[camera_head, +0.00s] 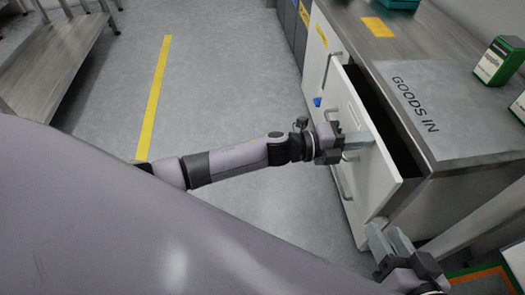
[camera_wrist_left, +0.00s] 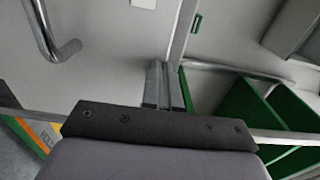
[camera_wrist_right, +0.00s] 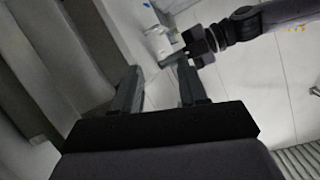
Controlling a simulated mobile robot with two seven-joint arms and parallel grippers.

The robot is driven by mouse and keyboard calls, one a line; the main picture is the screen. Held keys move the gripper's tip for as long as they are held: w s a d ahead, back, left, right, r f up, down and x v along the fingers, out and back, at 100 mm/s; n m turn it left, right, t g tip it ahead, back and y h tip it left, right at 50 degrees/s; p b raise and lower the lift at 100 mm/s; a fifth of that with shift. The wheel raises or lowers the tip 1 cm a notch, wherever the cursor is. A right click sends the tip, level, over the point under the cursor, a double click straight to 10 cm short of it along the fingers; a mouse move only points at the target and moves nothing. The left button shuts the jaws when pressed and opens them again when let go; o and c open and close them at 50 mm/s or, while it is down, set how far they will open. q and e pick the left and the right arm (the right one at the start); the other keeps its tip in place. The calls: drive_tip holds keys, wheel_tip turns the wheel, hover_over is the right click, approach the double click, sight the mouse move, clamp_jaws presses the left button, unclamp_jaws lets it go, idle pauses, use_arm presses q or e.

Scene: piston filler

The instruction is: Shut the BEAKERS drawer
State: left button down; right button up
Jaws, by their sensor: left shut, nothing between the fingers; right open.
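A white drawer (camera_head: 366,125) stands pulled out of the cabinet under the counter, with a dark gap behind its front. I cannot read a BEAKERS label on it. My left gripper (camera_head: 358,141) is shut and empty, its fingertips at the outer face of the drawer front; I cannot tell whether they touch it. In the left wrist view the shut fingers (camera_wrist_left: 165,75) point at pale panels, with a metal bar handle (camera_wrist_left: 47,32) to their left. My right gripper (camera_head: 390,238) is open and empty, low by the cabinet's near corner; its spread fingers (camera_wrist_right: 160,90) show in the right wrist view.
The grey counter (camera_head: 465,125) marked GOODS IN lies above the drawer, with green-and-white containers (camera_head: 498,60) at its right. A small blue item (camera_head: 317,102) is on the cabinet front. The floor (camera_head: 235,80) left of the cabinet is clear. A bench (camera_head: 50,55) stands at far left.

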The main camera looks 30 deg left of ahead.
use_arm(q)
drive_tip(key=shift+x, duration=1.1)
drive_tip(key=shift+a, duration=0.1)
